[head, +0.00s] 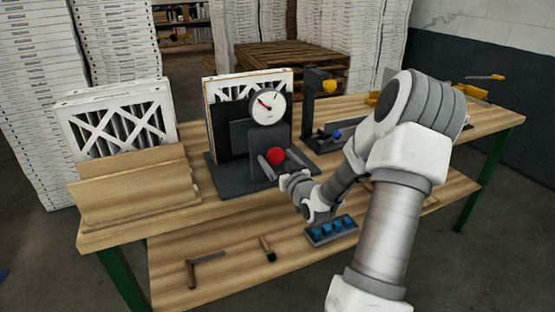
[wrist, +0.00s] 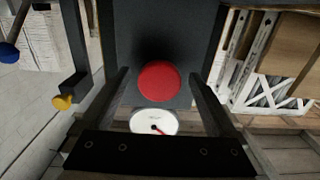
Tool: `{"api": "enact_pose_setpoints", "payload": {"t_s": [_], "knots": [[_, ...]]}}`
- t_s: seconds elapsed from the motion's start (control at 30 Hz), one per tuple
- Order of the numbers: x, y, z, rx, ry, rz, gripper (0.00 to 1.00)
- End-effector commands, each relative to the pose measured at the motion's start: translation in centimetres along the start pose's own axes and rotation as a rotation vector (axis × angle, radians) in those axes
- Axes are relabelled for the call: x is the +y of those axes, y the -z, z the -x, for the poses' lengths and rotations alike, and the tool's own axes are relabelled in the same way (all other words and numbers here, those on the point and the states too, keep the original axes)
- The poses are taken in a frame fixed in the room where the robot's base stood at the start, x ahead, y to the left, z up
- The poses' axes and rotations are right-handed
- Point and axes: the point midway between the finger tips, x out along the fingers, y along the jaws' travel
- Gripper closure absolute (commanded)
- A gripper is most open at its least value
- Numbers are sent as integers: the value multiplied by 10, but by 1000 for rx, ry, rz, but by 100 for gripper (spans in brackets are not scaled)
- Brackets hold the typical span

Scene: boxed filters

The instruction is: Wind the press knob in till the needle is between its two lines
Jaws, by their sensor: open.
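The red press knob (head: 275,156) is on the front of the dark grey press (head: 240,140). A round white gauge (head: 268,107) sits above it; its red needle points to the upper left. The two lines are too small to make out surely. A white-framed filter (head: 222,92) stands upright in the press behind the gauge. My gripper (head: 282,163) is open in front of the knob, one finger to each side. In the wrist view the knob (wrist: 158,82) lies between the spread fingers (wrist: 158,75), with gaps on both sides. The gauge face (wrist: 154,122) shows partly behind the gripper.
Filters (head: 118,120) stand in a wooden rack (head: 140,190) at the left. A dark stand with a yellow part (head: 328,87) is just right of the press. A tray of blue pieces (head: 331,230) and hand tools lie on the lower shelf. Stacked boxes stand behind.

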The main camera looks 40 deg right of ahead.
Motion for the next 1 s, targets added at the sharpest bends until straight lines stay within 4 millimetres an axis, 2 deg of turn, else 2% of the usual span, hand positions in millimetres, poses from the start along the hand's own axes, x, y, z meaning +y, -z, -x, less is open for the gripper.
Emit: {"api": "enact_pose_setpoints", "payload": {"t_s": [0.03,0.07,0.47,0.5,1.0], "knots": [[0,0,0,0,0,0,11],[0,0,0,0,0,0,17],[0,0,0,0,0,0,89],[0,0,0,0,0,0,91],[0,0,0,0,0,0,91]]}}
